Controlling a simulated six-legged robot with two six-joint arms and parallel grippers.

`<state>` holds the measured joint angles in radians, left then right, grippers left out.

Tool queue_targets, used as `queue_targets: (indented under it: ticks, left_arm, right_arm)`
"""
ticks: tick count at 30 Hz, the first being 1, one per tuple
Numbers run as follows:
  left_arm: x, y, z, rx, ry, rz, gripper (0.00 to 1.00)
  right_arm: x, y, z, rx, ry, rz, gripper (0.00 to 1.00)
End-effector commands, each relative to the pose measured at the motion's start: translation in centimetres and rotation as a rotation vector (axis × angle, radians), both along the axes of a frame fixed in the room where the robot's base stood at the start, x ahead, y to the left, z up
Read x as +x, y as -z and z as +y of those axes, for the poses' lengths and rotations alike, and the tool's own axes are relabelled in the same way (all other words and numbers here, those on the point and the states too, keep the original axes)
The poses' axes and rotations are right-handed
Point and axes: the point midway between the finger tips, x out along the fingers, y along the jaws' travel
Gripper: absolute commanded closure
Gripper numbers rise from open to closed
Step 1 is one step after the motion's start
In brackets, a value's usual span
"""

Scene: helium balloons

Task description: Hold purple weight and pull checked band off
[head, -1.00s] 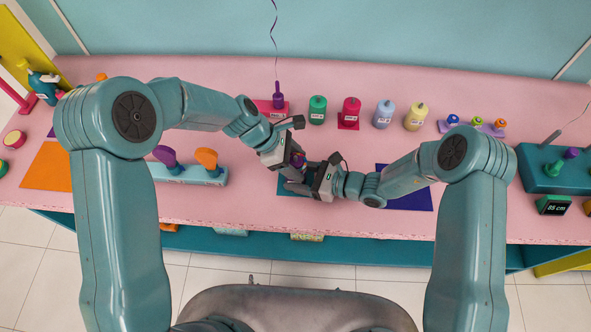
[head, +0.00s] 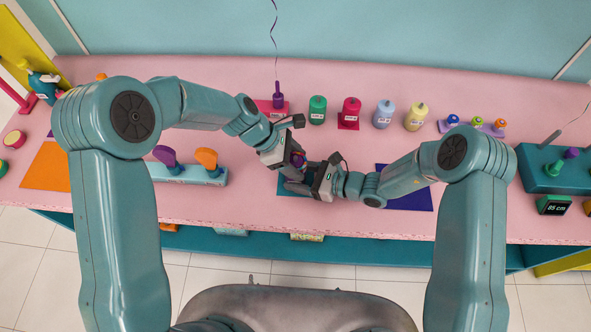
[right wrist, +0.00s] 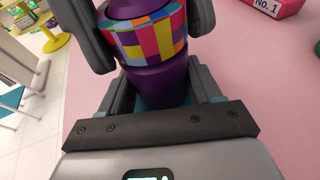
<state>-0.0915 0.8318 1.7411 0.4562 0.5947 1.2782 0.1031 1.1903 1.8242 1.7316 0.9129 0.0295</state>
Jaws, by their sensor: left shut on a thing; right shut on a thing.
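The purple weight (right wrist: 160,84) shows close up in the right wrist view, with the checked band (right wrist: 150,36) of coloured squares around it; purple shows on both sides of the band. In the head view a small part of the weight (head: 297,159) shows between my grippers.
A teal mat (head: 285,190) lies below the grippers and a dark blue mat (head: 412,202) to the right. Green (head: 317,110), red (head: 350,111), blue (head: 384,114) and yellow (head: 415,117) weights stand behind. A rack (head: 205,177) stands left. Pink table (head: 250,215) is clear in front.

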Motion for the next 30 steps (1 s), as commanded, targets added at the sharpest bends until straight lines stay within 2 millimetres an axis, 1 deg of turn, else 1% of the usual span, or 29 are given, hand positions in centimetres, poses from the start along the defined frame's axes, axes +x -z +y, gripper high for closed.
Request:
queue_targets:
  ticks: [15, 26, 30]
  left_arm:
    - [0.0, -1.5, 0.0, 0.0, 0.001, -0.001, 0.68]
    - [0.0, -1.7, 0.0, 0.0, 0.0, 0.0, 0.68]
    - [0.0, -2.1, 0.0, 0.0, -0.001, -0.001, 0.68]
  right_arm:
    - [0.0, 0.0, 0.0, 0.0, 0.0, 0.0, 0.73]
    - [0.0, 0.0, 0.0, 0.0, 0.0, 0.0, 0.73]
    - [0.0, 0.0, 0.0, 0.0, -0.001, 0.0, 0.73]
